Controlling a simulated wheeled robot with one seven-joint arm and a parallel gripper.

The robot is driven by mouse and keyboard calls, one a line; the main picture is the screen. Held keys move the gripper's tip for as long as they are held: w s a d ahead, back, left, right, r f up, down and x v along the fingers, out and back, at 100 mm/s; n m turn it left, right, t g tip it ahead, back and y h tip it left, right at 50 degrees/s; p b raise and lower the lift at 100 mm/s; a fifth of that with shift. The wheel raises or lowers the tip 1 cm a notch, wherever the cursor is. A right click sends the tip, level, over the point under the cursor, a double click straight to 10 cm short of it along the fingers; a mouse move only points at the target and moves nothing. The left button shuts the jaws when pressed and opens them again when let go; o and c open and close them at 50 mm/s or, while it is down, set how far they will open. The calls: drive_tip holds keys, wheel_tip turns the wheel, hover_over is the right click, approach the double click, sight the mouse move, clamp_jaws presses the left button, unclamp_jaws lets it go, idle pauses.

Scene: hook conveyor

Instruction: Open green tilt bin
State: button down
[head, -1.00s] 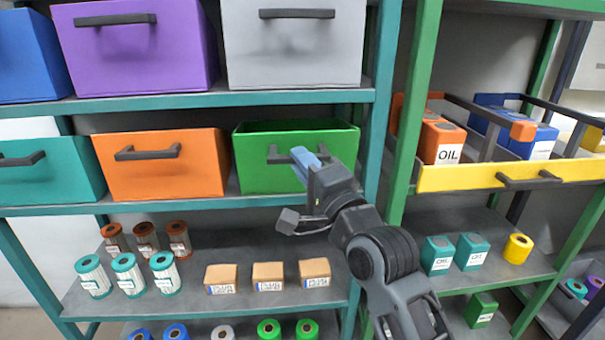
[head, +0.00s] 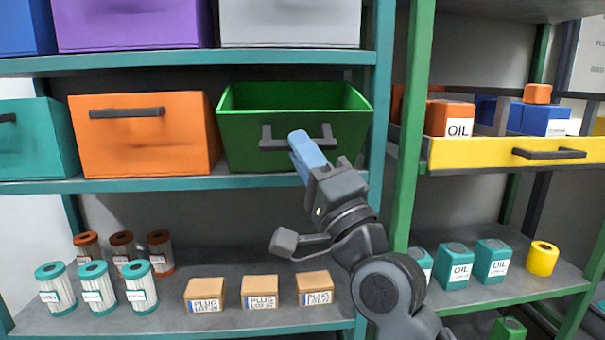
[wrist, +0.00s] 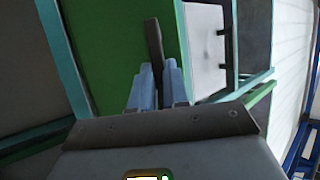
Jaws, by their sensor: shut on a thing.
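The green tilt bin (head: 238,128) stands on the middle shelf, right of the orange bin. It is tilted forward, and its open top and dark green inside show in the head view. Its grey bar handle (head: 270,143) is on the front face. My gripper (head: 298,138) is at the handle's middle, shut on it. In the wrist view the blue fingers (wrist: 158,85) stand on both sides of the dark handle (wrist: 154,45), with the green front (wrist: 100,50) behind. The fingers cover part of the handle in the head view.
An orange bin (head: 145,150) is close on the left, and a grey bin (head: 290,22) sits on the shelf above. A green post (head: 412,120) and a yellow-fronted drawer (head: 470,153) are on the right. Small boxes (head: 260,293) stand on the shelf below.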

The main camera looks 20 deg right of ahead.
drive_tip(key=shift+s+a+f+b, duration=0.1)
drive_tip(key=shift+s+f+b, duration=0.2)
drive_tip(key=shift+f+b, duration=0.8)
drive_tip(key=shift+s+f+b, duration=0.25)
drive_tip(key=shift+f+b, duration=0.65)
drive_tip(key=shift+b, duration=0.3)
drive_tip(key=c, duration=1.3)
unclamp_jaws()
drive_tip(key=shift+w+f, duration=0.1)
drive_tip(key=shift+c, duration=0.2)
drive_tip(key=shift+o, duration=1.1)
drive_tip(key=shift+r, duration=0.2)
